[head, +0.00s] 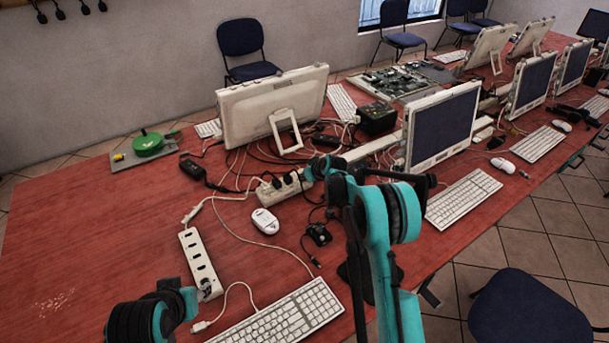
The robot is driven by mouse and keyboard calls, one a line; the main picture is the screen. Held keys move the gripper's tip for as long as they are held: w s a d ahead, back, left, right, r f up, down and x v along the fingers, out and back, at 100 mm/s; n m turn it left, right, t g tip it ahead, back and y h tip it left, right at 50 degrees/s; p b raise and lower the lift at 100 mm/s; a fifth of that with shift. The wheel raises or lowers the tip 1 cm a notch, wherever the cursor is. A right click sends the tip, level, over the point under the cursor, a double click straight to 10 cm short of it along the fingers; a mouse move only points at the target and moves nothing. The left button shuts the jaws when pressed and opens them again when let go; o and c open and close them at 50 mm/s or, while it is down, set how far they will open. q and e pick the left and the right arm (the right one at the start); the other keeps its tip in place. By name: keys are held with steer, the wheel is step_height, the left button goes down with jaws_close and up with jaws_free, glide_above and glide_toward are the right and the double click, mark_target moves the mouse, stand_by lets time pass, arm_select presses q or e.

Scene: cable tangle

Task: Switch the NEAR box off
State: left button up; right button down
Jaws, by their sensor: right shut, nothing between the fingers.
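A white power strip (198,258) with several dark slots lies on the red table at the left front, the nearer of two strips. My left arm comes in at the lower left, its end beside the strip's near end; the left gripper's fingers cannot be made out. A second white strip (270,194) lies farther back with black plugs in it. My right gripper (302,178) is shut and empty at this farther strip's right end, apart from the nearer strip. Whether it touches the farther strip is unclear. No switch position can be read on either strip.
A white mouse (265,221), a black connector piece (318,234) and a keyboard (288,315) lie near the strips. Tangled cables run behind, under a monitor (272,105). A green reel (148,144) stands at the back left.

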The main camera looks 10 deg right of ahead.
steer(key=shift+d+f, duration=0.1)
steer(key=shift+f, duration=0.2)
steer(key=shift+w+d, duration=0.1)
steer(key=shift+d, duration=0.55)
steer(key=shift+r, duration=0.1)
steer(key=r+p, duration=0.1)
steer(key=r, duration=0.1)
steer(key=a+r+p, duration=0.1)
steer(key=r+p, duration=0.1)
steer(key=r, duration=0.1)
steer(key=s+a+p+v, duration=0.1)
steer(key=p+v, duration=0.1)
steer(key=v, duration=0.7)
steer(key=shift+s, duration=0.1)
